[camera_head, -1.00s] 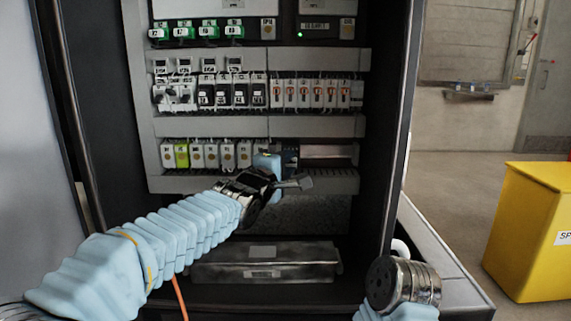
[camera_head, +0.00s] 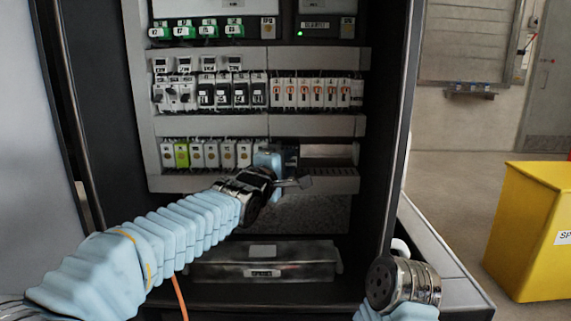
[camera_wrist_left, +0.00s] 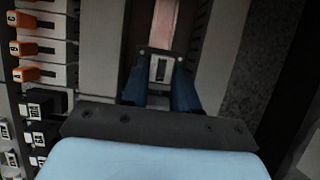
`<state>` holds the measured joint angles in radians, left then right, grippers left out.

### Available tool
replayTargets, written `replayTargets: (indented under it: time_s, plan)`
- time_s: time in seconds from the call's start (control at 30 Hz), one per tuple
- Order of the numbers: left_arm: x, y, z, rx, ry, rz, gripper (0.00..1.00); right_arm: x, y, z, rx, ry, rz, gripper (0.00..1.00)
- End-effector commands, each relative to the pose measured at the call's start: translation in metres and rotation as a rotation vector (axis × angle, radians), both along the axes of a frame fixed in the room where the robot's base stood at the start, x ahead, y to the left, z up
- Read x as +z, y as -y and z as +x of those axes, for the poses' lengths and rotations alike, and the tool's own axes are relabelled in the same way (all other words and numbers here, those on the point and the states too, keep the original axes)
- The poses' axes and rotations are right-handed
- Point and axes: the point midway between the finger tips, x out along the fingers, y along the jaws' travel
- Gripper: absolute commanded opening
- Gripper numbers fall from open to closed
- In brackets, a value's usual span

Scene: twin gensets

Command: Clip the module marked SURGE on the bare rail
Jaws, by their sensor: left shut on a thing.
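My left gripper (camera_head: 288,157) reaches into the cabinet at the lower row, at the right end of the fitted modules. In the left wrist view its two dark blue fingers (camera_wrist_left: 160,88) are shut on a small module (camera_wrist_left: 160,68) with a pale, dark-marked face. Its marking is too small to read, so I cannot confirm SURGE. The bare rail (camera_head: 325,151) shows as a short brownish strip right of the gripper; it also shows pinkish just beyond the module in the left wrist view (camera_wrist_left: 165,25). Whether the module touches the rail is hidden.
Fitted modules (camera_head: 212,153) stand left of the gripper on the same row. Breakers (camera_head: 230,92) fill the row above. Slotted grey ducts (camera_head: 315,126) run above and below the rail. A labelled metal box (camera_head: 264,262) lies on the cabinet floor. A yellow bin (camera_head: 535,225) stands right.

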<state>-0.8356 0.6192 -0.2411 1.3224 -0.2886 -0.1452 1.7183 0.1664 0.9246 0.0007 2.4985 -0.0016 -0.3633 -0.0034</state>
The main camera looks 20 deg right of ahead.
Motion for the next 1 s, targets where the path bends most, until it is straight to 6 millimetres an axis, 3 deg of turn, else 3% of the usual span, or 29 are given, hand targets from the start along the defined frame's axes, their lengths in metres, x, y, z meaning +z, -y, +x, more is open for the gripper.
replayTargets:
  time_s: [0.47, 0.5, 0.67, 1.0]
  plan:
    - [0.0011, 0.0011, 0.0022, -0.001, 0.001, -0.001, 0.00, 0.0030, 0.0000, 0.0000, 0.000, 0.000, 0.000, 0.35]
    - [0.0006, 0.0013, 0.0022, -0.001, 0.001, -0.001, 0.32, 0.0026, 0.0000, 0.0000, 0.000, 0.000, 0.000, 0.35]
    - [0.0004, 0.0011, 0.0022, -0.001, 0.001, -0.001, 0.57, 0.0022, 0.0000, 0.0001, 0.000, 0.000, 0.000, 0.35]
    - [-0.0001, -0.0009, 0.0002, 0.000, 0.001, -0.001, 0.59, 0.0007, -0.0002, -0.0001, 0.000, 0.000, 0.000, 0.35]
